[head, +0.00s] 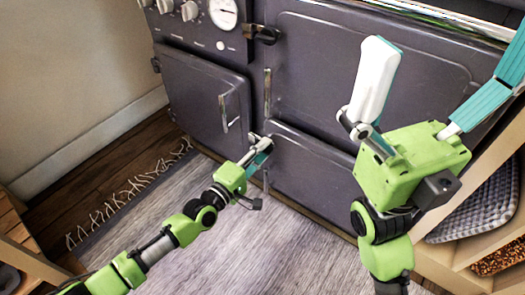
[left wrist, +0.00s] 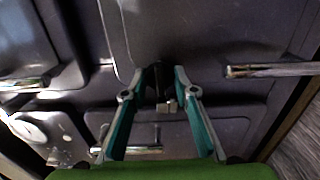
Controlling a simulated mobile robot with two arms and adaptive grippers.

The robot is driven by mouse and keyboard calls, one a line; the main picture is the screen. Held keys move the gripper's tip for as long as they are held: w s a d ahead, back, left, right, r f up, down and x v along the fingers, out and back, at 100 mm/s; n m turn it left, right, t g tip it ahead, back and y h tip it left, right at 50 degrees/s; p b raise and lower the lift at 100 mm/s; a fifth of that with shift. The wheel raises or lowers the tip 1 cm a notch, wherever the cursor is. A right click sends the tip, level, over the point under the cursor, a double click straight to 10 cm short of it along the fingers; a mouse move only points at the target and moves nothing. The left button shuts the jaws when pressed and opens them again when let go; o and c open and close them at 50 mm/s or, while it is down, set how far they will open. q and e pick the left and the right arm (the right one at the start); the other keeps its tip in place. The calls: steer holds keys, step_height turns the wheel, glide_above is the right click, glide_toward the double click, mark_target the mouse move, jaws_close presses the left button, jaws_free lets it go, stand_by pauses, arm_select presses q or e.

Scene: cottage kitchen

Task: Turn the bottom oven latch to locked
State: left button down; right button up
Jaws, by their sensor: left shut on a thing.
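The dark range cooker has a bottom oven door (head: 315,172) in the head view. My left gripper (head: 264,143) reaches the door's upper left corner. In the left wrist view its two fingers (left wrist: 160,75) converge on a small dark latch (left wrist: 161,88) at a door edge, with a metal piece beside it. The gripper is shut on this latch, which the fingers largely hide in the head view. The latch's exact turn angle is hard to tell. My right gripper (head: 430,95) is in the right foreground, its fingers spread wide and empty.
A small oven door with an upright metal handle (head: 226,108) is left of the latch. Another dark latch (head: 262,34) sits higher up by the gauge (head: 223,13). A grey rug (head: 170,215) covers the floor. A shelf with a basket (head: 480,210) stands at right.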

arm_select(q)
steer(key=c, duration=1.6)
jaws_free()
steer(key=v, duration=1.2)
steer(key=shift+f, duration=0.1)
